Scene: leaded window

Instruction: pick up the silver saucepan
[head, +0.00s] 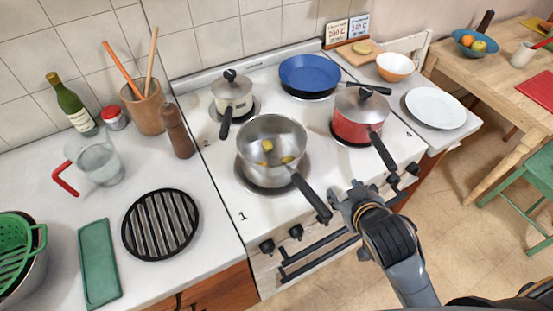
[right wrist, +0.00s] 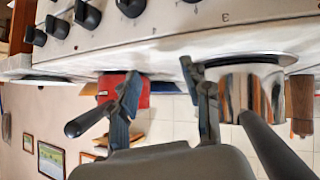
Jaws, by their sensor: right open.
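The silver saucepan (head: 260,135) stands open on the front left burner of the stove, with a few yellow pieces inside. Its black handle (head: 312,199) points toward the front edge, to the lower right. My right gripper (head: 348,198) is in front of the stove, just right of the handle's end, open and empty. In the right wrist view, which is upside down, the saucepan (right wrist: 236,88) shows at the right behind one finger of the open gripper (right wrist: 160,68). Its handle runs to the lower right, outside the fingers. My left gripper is not in view.
A red lidded pan (head: 352,118) stands to the right, its handle pointing toward the front. A cream lidded pot (head: 232,93) and a blue frying pan (head: 309,74) stand behind. Stove knobs (head: 296,231) line the front. The left counter holds a black grill trivet (head: 160,224).

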